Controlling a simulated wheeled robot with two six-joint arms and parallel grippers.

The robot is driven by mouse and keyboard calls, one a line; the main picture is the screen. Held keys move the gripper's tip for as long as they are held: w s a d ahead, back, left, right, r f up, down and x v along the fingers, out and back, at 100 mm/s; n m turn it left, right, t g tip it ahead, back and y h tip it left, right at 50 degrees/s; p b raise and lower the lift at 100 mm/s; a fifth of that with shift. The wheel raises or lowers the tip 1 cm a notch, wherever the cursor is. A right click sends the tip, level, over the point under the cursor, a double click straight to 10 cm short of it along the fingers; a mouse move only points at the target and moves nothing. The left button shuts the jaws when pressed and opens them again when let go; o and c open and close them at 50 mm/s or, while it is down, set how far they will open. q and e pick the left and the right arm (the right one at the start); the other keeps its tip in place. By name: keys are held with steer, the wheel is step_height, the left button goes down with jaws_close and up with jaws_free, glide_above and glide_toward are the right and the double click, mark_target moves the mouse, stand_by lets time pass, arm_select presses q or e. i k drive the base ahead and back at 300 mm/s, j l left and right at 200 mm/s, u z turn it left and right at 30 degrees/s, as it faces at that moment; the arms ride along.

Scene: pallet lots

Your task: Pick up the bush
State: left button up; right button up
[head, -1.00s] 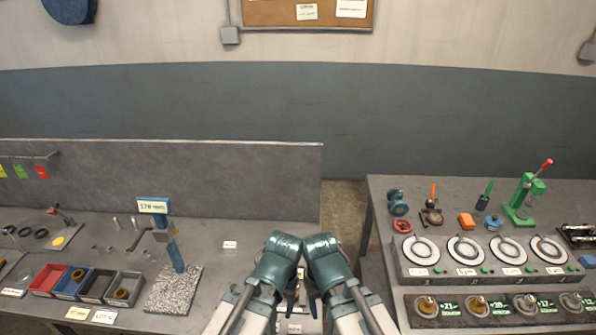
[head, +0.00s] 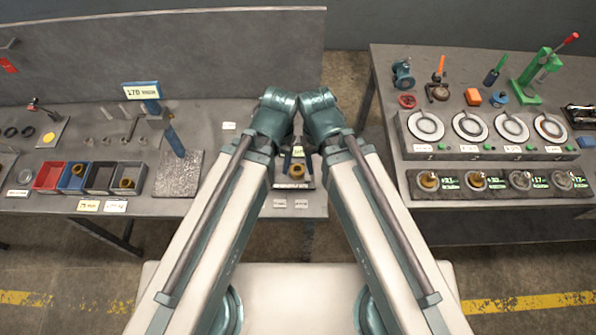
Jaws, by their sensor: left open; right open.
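Several brass-coloured ring-like parts could be the bush; I cannot tell which is meant. One bush-like ring (head: 298,177) lies on a small dark plate between my forearms. Another ring (head: 127,183) is in the right grey bin, and one (head: 78,169) is in the blue bin. More sit in the dark strip on the right table, such as a ring (head: 429,181). My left gripper (head: 287,161) and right gripper (head: 310,158) hang close together above the left bench's right end, mostly hidden by my wrists. Both are open, with nothing seen in them.
A red bin (head: 50,177) stands left of the other bins. The right table (head: 450,225) carries round dials and a green press (head: 540,75). A floor gap separates bench and table.

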mark_target(296, 166)
steer(key=k+j+u, duration=0.65)
steer(key=k+j, duration=0.25)
steer(key=k+j+u, duration=0.35)
steer(key=j, duration=0.2)
